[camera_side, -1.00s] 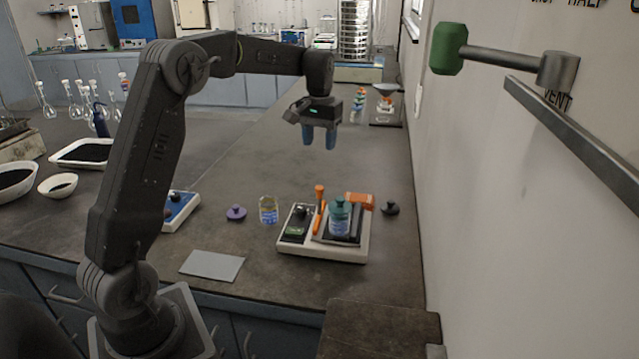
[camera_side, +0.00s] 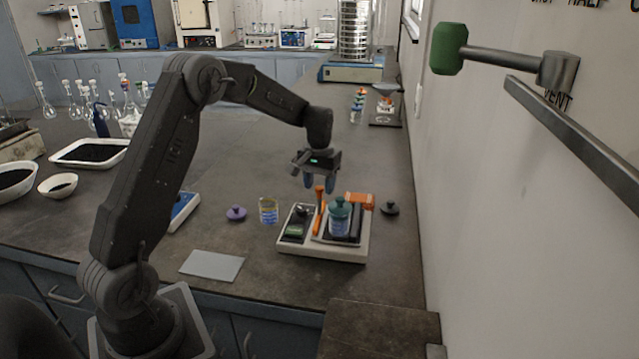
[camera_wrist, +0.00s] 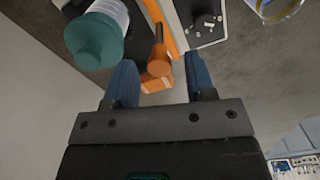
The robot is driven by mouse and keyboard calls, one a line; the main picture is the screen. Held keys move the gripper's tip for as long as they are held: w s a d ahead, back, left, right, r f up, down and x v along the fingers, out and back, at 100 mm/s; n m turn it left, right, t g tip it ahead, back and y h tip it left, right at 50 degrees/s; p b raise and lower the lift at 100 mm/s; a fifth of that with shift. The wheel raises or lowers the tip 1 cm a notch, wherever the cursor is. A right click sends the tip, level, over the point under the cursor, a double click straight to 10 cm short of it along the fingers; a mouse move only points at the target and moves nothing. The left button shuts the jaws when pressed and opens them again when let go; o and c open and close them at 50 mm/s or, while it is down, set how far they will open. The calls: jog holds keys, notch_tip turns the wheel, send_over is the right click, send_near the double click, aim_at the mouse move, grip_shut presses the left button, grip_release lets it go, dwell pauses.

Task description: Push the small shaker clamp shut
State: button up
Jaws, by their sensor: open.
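The small shaker (camera_side: 324,249) is a pale tray-like unit on the bench, with a dark control panel (camera_side: 295,226) on its left side. A teal-capped bottle (camera_side: 339,218) stands on its platform and also shows in the wrist view (camera_wrist: 98,38). An orange clamp (camera_side: 319,212) with an upright lever is beside the bottle, and an orange block (camera_side: 360,201) is behind it at right. In the wrist view the orange lever end (camera_wrist: 158,62) lies between my fingertips in the picture. My gripper (camera_side: 321,184) is open, with blue fingers, above and behind the shaker. Contact cannot be told.
A purple knobbed lid (camera_side: 236,213) and a clear labelled jar (camera_side: 268,211) stand left of the shaker. A black knobbed lid (camera_side: 389,208) lies to its right. A grey plate (camera_side: 211,265) lies front left.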

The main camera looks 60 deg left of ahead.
jog(key=shift+c, duration=0.3)
grip_shut()
jog(key=shift+w+d, duration=1.05)
jog(key=shift+o, duration=0.3)
grip_release()
notch_tip(320, 180, up, 14)
